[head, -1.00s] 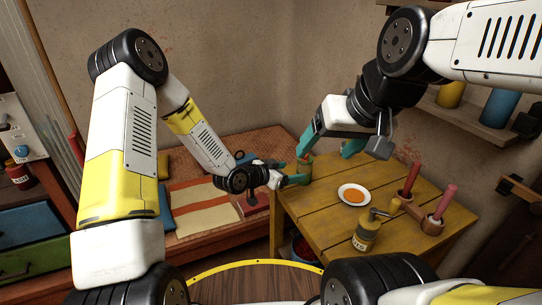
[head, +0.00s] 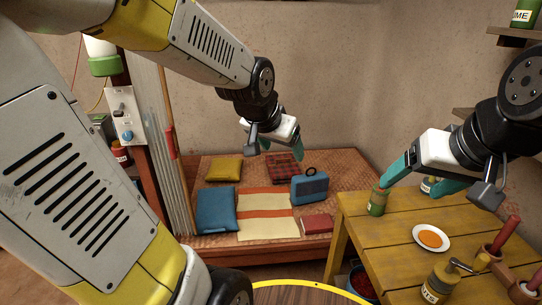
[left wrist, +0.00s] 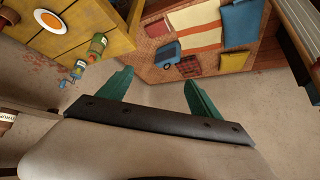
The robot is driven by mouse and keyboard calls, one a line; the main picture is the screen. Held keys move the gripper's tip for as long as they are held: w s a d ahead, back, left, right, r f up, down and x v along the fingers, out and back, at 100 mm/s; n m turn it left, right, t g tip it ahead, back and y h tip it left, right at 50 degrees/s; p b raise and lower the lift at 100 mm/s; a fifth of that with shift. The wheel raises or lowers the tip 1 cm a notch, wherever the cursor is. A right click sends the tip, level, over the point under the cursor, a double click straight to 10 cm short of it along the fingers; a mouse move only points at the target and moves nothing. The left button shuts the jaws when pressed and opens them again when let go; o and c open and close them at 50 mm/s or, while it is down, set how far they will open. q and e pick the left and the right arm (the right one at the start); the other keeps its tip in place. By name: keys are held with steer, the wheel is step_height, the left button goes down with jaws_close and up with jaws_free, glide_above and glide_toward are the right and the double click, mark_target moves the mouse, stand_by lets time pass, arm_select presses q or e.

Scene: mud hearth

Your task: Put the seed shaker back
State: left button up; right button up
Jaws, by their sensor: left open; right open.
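A green jar (head: 377,203) with an orange-brown top stands upright at the far left corner of the yellow table (head: 395,232). A second labelled jar (head: 428,186) is partly hidden behind my right gripper. I cannot read which jar is the seed shaker. My right gripper (head: 409,187) is open, with one fingertip beside or just above the green jar's top; contact is unclear. My left gripper (head: 281,147) is open and empty, raised above the mat-covered bed. In the left wrist view its fingers (left wrist: 158,90) are spread with nothing between them, and the green jar (left wrist: 98,43) shows at upper left.
The table also holds a white plate (head: 447,238) of orange powder, a mustard-yellow jar (head: 440,284) and a wooden holder (head: 496,265) with a red-handled tool. A blue case (head: 310,188), cushions and a red book (head: 317,224) lie on the bed. Wall shelves (head: 510,120) stand at right.

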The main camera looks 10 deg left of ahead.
arm_select(q)
steer(key=s+a+r+n, duration=0.1)
steer(key=s, duration=0.5)
steer(key=s+r+n+g, duration=0.1)
steer(key=s+r, duration=0.1)
steer(key=s, duration=0.5)
steer(key=shift+a+r+n+h, duration=0.25)
steer(key=shift+a+n+h, duration=0.05)
steer(key=shift+a+n, duration=0.1)
